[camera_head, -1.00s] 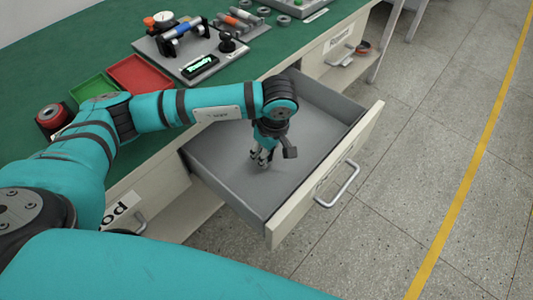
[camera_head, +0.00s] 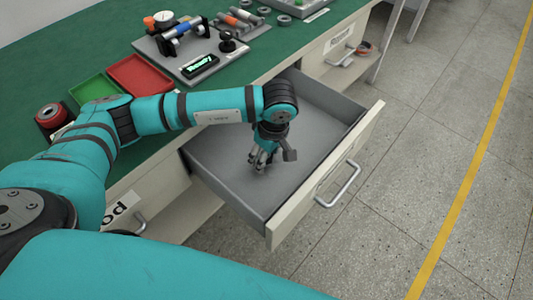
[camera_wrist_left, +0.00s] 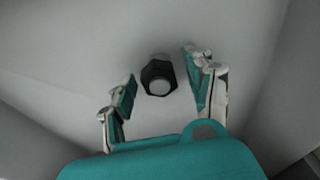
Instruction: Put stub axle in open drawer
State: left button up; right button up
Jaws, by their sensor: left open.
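The stub axle (camera_wrist_left: 159,77) shows in the left wrist view as a dark hexagonal piece with a pale round end. It is seen nearly end-on against the grey floor of the open drawer (camera_head: 300,208). My left gripper (camera_head: 262,164) points down inside the drawer. In the left wrist view its fingers (camera_wrist_left: 160,72) are spread, one on each side of the axle, with a gap on both sides. In the head view I cannot make out the axle at the fingers. My right gripper is not in view.
The green-topped bench (camera_head: 235,80) holds a red tray (camera_head: 140,72), a green tray (camera_head: 93,88) and a grey fixture plate (camera_head: 170,58) with parts. The drawer's side walls surround my left gripper. Its handle (camera_head: 340,186) projects over the open floor.

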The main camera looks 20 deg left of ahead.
aim_at(272, 159)
pick_arm(q)
jog(key=shift+r, duration=0.2)
notch_tip(272, 159, up, 12)
jog(key=d+p, duration=0.1)
jog(key=shift+s+d, duration=0.35)
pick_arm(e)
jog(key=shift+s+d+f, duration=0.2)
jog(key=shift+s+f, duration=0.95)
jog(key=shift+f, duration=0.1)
